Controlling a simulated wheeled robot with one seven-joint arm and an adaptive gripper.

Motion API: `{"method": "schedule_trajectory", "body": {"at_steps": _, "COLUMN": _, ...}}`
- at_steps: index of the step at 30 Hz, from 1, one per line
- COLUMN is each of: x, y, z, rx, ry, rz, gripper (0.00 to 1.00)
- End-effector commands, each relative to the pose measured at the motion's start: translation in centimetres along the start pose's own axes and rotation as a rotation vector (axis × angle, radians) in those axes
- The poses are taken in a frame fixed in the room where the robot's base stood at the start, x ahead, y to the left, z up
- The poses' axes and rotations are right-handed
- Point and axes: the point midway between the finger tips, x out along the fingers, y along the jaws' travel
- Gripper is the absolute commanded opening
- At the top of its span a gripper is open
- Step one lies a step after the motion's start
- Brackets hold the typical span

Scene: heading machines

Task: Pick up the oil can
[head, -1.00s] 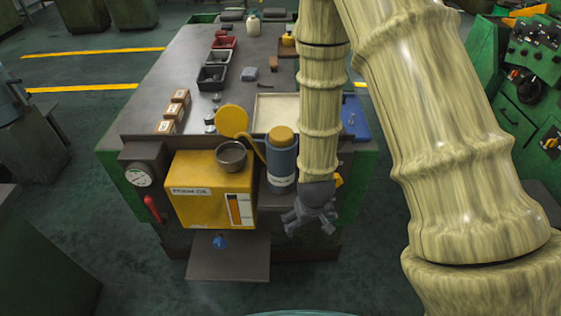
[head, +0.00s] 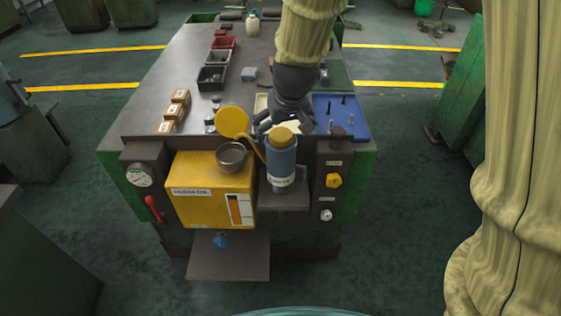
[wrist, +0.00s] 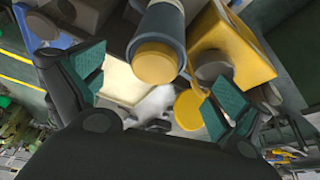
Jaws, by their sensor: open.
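In the wrist view, my gripper (wrist: 152,88) is open, with teal pads spread wide. The oil can (wrist: 162,30) shows at the top between the fingers, its ochre cap toward the camera. Nothing is held.
A yellow box (head: 195,205) with a small bowl (head: 231,156) on it and a round yellow lid (head: 232,122) behind stands left of the can. A blue tray (head: 345,108) with upright pins lies to the right. A dark panel with knobs (head: 333,181) is beside the ledge.

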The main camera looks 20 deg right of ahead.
Motion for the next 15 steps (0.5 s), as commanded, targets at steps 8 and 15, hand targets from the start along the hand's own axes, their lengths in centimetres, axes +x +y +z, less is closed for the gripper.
{"method": "schedule_trajectory", "body": {"at_steps": 8, "x": -0.5, "y": -0.1, "z": -0.7, "rx": 0.001, "ry": 0.009, "rz": -0.006, "gripper": 1.00}}
{"method": "schedule_trajectory", "body": {"at_steps": 15, "x": 1.9, "y": 0.0, "z": -0.7, "rx": 0.003, "ry": 0.008, "rz": -0.005, "gripper": 1.00}}
